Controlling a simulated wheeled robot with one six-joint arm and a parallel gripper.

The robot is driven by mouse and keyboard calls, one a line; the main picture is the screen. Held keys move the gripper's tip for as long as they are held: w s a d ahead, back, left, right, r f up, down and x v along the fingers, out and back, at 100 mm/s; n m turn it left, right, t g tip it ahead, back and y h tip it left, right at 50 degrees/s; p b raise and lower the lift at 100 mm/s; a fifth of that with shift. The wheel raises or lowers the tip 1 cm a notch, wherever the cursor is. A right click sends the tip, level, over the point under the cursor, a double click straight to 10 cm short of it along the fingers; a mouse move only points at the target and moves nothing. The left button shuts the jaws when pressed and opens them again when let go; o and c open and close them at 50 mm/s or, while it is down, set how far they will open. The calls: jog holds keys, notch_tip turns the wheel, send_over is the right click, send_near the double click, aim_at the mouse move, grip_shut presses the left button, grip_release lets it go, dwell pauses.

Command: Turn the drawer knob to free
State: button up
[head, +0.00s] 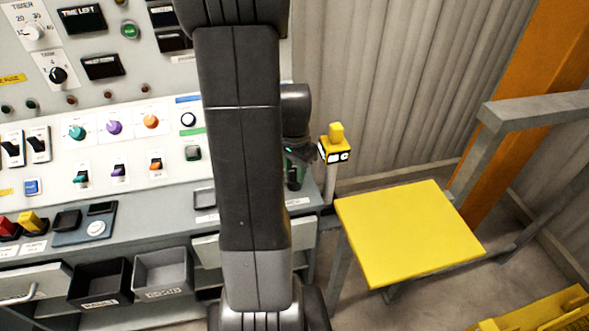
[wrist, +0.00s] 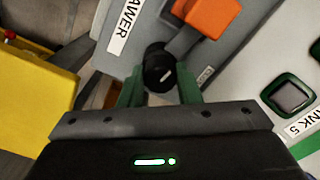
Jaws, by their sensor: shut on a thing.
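The drawer knob (wrist: 158,66) is a round black knob with a short white pointer line, seen in the wrist view. Beside it is a white label (wrist: 124,27) whose readable letters are "AWER". The white line slants toward the right of the picture. My gripper (wrist: 160,88) has green fingers, one on each side of the knob, and is shut on it. In the head view, my gripper (head: 297,160) is low at the right end of the console, partly hidden by my arm. A smaller label (wrist: 205,75) right of the knob is too small to read.
An orange handle (wrist: 212,16) on a grey bar stands close by the knob. A green-framed button (wrist: 290,95) is at the right. A yellow-topped stand (head: 410,232) and a yellow-headed post (head: 337,150) stand right of the console. Open bins (head: 163,272) sit at the console's front.

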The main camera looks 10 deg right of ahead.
aim_at(294, 171)
jog(key=shift+n, duration=0.9)
jog(key=o, duration=1)
jog(key=shift+r, duration=0.1)
notch_tip(294, 171, up, 14)
jog(key=shift+f+p, duration=0.15)
jog(key=shift+p, duration=0.55)
jog(key=shift+f, duration=0.15)
